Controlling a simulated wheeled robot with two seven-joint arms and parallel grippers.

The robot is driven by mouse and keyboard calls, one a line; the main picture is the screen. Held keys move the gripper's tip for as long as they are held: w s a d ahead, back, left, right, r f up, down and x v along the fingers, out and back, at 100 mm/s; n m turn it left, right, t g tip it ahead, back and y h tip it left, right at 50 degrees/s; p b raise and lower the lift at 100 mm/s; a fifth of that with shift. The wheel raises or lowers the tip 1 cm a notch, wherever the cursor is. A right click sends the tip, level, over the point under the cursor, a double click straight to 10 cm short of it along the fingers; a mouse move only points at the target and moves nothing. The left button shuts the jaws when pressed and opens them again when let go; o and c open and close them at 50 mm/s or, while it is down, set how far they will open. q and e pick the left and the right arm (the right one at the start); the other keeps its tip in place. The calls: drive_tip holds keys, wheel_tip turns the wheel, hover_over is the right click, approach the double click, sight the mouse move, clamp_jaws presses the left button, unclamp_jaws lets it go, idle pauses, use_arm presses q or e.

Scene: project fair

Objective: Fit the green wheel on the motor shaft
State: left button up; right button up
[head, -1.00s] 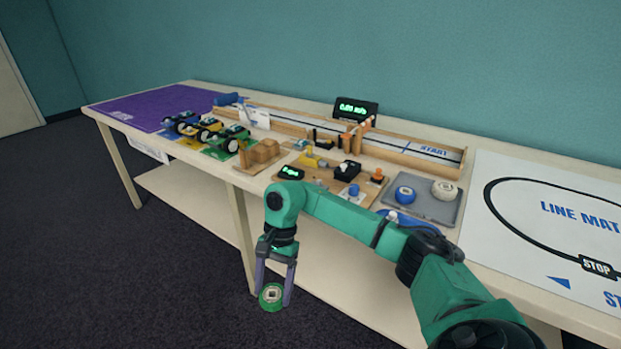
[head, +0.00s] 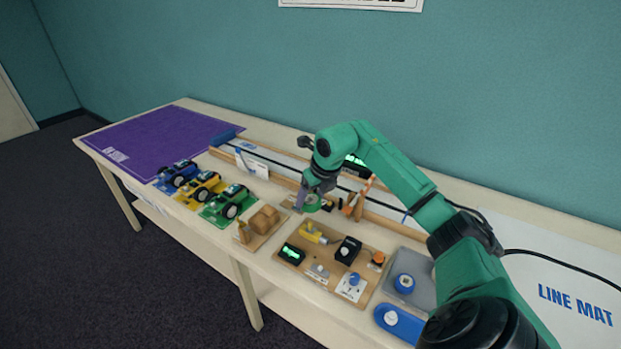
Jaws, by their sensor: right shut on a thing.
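My right gripper (head: 307,197) is shut on the green wheel (head: 313,204) and holds it over the table, just behind the wooden board (head: 322,268). The wheel is partly hidden by the fingers. A yellow motor (head: 313,233) lies on the back left part of the board, a little in front of and below the wheel. The wheel looks apart from the motor. The motor's shaft is too small to make out. My left gripper is not in view.
The board also carries a black box (head: 348,250), a small green display (head: 291,254) and a blue knob (head: 354,280). A grey tray (head: 421,270) lies to the right. A wooden-railed track runs behind.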

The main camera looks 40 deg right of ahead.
sight(310, 223)
drive_tip(key=shift+s+a+f, duration=0.15)
drive_tip(key=shift+s+f, duration=0.05)
drive_tip(key=shift+s+a+f+b, duration=0.45)
drive_tip(key=shift+s+f+b, duration=0.1)
drive_tip(key=shift+b, duration=0.55)
drive_tip(key=b+x, duration=0.2)
drive_tip(key=x, duration=0.1)
drive_tip(key=shift+s+d+f, duration=0.2)
drive_tip(key=shift+s+f, duration=0.05)
drive_tip(key=shift+f, duration=0.05)
drive_tip(key=shift+s+a+r, duration=0.1)
drive_tip(key=shift+r, duration=0.1)
drive_tip(key=shift+f, duration=0.1)
drive_tip(key=shift+f+b, duration=0.75)
drive_tip(key=shift+f, duration=0.7)
idle(1.5)
drive_tip(key=o, duration=1.3)
drive_tip(key=shift+c, duration=0.2)
